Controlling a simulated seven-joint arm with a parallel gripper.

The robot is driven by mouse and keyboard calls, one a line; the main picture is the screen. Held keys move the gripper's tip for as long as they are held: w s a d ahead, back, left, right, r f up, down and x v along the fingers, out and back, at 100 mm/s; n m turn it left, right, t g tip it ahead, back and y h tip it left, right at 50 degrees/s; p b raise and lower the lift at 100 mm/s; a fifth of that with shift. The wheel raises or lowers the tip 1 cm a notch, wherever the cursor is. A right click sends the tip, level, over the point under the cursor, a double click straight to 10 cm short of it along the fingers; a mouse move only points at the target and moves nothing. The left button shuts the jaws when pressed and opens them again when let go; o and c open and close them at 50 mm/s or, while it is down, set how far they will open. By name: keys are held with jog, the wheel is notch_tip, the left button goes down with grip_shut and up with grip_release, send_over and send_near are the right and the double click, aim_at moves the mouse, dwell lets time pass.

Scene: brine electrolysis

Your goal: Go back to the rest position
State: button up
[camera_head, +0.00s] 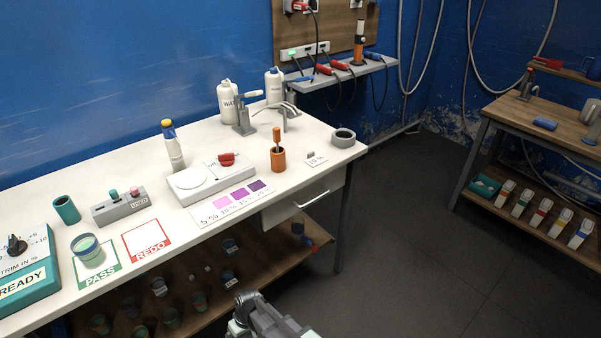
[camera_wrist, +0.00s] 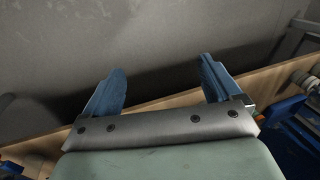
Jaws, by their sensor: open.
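My gripper shows in the wrist view (camera_wrist: 160,90), with its two blue fingers spread wide and nothing between them. Behind the fingers there are a grey surface and a wooden board edge. In the head view only part of my arm shows, low at the bottom centre in front of the bench; the fingers cannot be made out there. A jar with green contents (camera_head: 88,251) stands on the green PASS card (camera_head: 97,277) on the white bench (camera_head: 330,160). The red REDO card (camera_head: 146,239) beside it is bare.
A teal READY box (camera_head: 28,275), a teal cup (camera_head: 67,210), a white device with a red knob (camera_head: 211,177) and an orange pot (camera_head: 278,157) stand on the bench. A lower shelf holds several jars. Open floor (camera_head: 400,250) lies to the right.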

jog(key=s+d+f+m+g+h, duration=0.1)
jog(key=s+d+f+m, duration=0.1)
jog(key=d, duration=0.7)
jog(key=s+d+f+m, duration=0.1)
jog(key=d+f, duration=0.1)
jog(key=d, duration=0.6)
jog(key=s+d+f+m+g+h, duration=0.1)
jog(key=s+d+f+m, duration=0.1)
jog(key=d, duration=0.7)
jog(key=s+d+m+g, duration=0.2)
jog(key=s+d+m, duration=0.2)
jog(key=s+d, duration=0.9)
jog(key=shift+d+g, duration=0.4)
jog(key=shift+d, duration=0.3)
